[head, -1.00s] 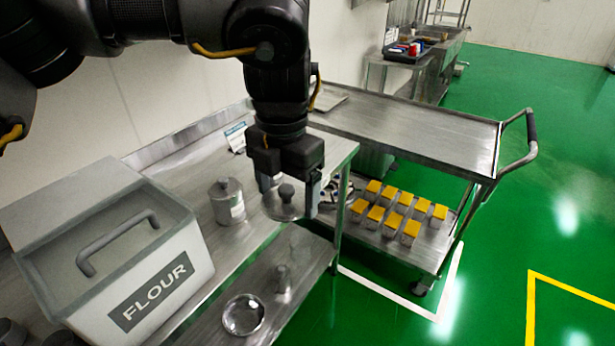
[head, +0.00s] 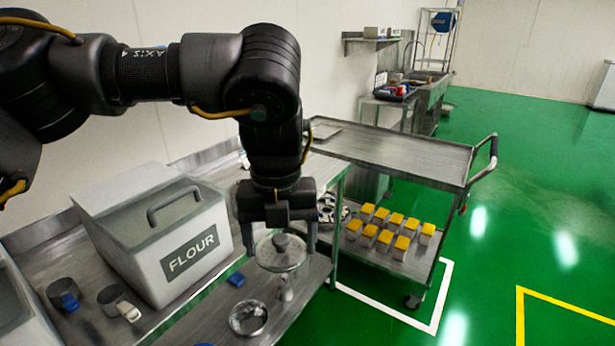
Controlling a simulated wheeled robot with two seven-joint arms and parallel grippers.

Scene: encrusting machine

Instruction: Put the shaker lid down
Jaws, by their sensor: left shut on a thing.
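The shaker lid (head: 281,255) is a round metal disc with a dark knob on top. My left gripper (head: 278,238) points down and is shut on the lid, whose disc hangs level just below the fingers. The lid appears in front of the steel table's edge, over the lower shelf in the picture; its height above any surface is hard to judge. A small metal object (head: 286,289) shows just below the lid, partly hidden by it. My right gripper is out of view.
A FLOUR bin (head: 165,235) stands on the table to the left, with two scoops (head: 63,294) (head: 116,302) beside it. A round metal dish (head: 248,318) and a blue item (head: 236,279) lie nearby. A steel cart (head: 400,155) holds several yellow-topped blocks on its lower shelf.

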